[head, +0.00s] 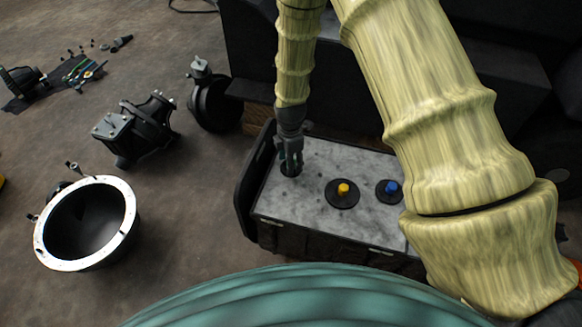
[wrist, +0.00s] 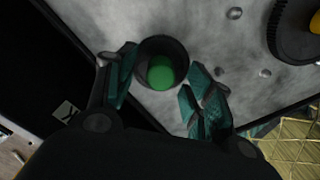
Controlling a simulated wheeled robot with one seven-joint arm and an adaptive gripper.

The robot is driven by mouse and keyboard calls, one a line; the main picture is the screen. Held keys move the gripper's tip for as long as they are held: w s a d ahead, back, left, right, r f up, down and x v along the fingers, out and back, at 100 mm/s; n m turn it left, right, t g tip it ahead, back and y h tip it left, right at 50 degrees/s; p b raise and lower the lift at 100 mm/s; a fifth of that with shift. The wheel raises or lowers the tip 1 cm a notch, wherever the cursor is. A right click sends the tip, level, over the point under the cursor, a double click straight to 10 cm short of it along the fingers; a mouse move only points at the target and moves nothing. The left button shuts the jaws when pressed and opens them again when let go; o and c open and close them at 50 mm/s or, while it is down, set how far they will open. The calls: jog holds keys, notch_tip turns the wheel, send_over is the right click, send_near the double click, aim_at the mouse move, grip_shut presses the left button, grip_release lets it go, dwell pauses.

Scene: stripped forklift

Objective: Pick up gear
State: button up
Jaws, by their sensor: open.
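A small dark round piece with a green centre (wrist: 160,72) is on the grey tabletop, between the fingers of my gripper (wrist: 160,62) in the wrist view. The fingers stand open on either side of it; I cannot tell whether they touch it. In the head view my gripper (head: 290,163) points down at the tabletop's left end and mostly hides this piece. A wide black gear-like disc with a yellow knob (head: 343,190) lies to its right, and its ridged edge shows in the wrist view (wrist: 290,38). A similar disc with a blue knob (head: 389,189) lies further right, partly behind my arm.
The grey speckled tabletop (head: 300,208) has a raised black side panel (head: 252,180) on its left. On the floor to the left are a white-rimmed black housing (head: 130,222), a black box-like part (head: 138,130) and a dark round part (head: 212,100). Dark machinery stands behind the tabletop.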

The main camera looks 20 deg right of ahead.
jog(key=shift+f, duration=0.55)
jog(key=shift+c, duration=0.4)
jog(key=c, duration=1)
jog(key=shift+o, duration=0.2)
jog(key=shift+r, duration=0.1)
